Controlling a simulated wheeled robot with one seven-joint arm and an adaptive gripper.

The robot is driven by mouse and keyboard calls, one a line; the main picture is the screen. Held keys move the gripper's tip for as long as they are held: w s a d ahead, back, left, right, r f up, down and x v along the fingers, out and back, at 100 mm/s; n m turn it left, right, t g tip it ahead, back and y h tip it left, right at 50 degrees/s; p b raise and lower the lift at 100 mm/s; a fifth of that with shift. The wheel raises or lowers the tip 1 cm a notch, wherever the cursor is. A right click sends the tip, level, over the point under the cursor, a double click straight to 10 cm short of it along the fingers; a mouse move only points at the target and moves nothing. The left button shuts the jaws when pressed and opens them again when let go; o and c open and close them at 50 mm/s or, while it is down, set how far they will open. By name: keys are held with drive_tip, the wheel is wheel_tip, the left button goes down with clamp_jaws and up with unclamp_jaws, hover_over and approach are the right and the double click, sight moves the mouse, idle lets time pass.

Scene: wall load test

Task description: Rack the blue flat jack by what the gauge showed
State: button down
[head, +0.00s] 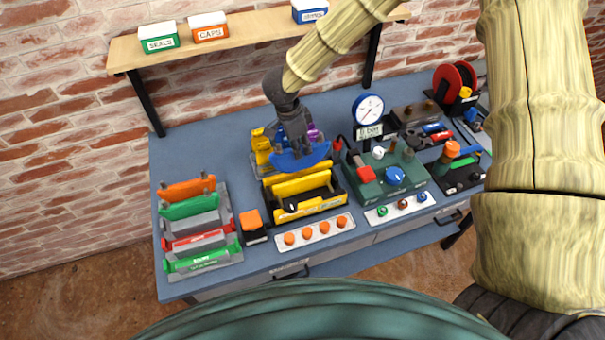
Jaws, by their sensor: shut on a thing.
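My gripper (297,146) is shut on the blue flat jack (300,160), a half-moon plate. It holds the jack over the bench, above and behind a yellow and black cradle (318,205); I cannot tell whether it touches anything. Yellow and purple pieces (262,147) behind are partly hidden by the gripper and jack. The round gauge (368,107) has a white face and blue rim; its needle is too small to read. A small sign below it (369,131) ends in "bar". At the bench's left stands a grey rack (228,253) with orange, green and red pieces; its labels are unreadable.
A green pump box (415,182) with a red button and blue knob stands right of the cradle. Orange knobs on a white strip (314,235) line the front edge. A shelf (245,50) with labelled boxes hangs behind. Bare bench (185,153) shows at back left.

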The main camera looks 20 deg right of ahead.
drive_tip(key=shift+r+p, duration=1.15)
drive_tip(key=shift+r, duration=0.05)
idle(0.9)
